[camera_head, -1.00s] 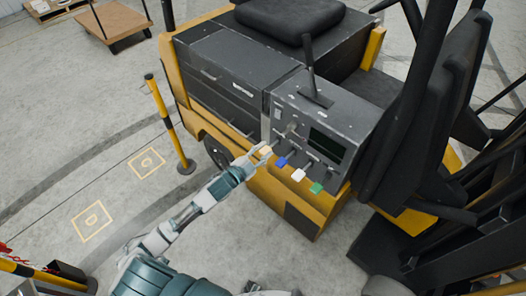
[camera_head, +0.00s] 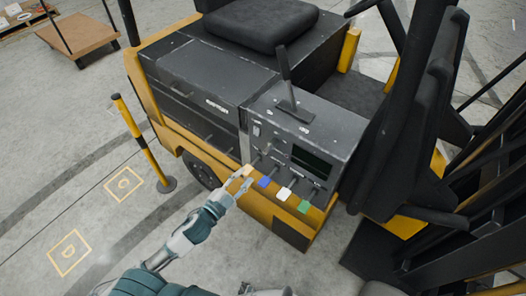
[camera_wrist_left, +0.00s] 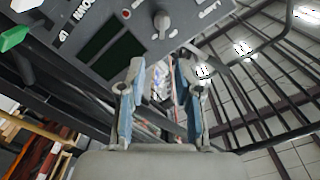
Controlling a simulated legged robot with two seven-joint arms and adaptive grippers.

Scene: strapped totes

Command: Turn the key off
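A small grey rotary key switch (camera_wrist_left: 161,22) sits on the dark control panel (camera_wrist_left: 95,15) in the left wrist view, beyond the fingertips and apart from them. It points roughly up and down in that view. The panel (camera_head: 335,128) also shows in the head view, on the forklift's side, where the key is too small to read clearly. My left gripper (camera_head: 241,183) is beside the panel's lower left, near the coloured lever tips. In the left wrist view the gripper (camera_wrist_left: 160,88) is open, its two fingers apart with nothing between them. My right gripper is not in view.
Levers with blue (camera_head: 264,183), white (camera_head: 284,194) and green (camera_head: 304,206) tips stick out below the panel, close to my left gripper. A tall black lever (camera_head: 285,75) stands on top. A yellow-black post (camera_head: 140,140) stands on the open floor at left.

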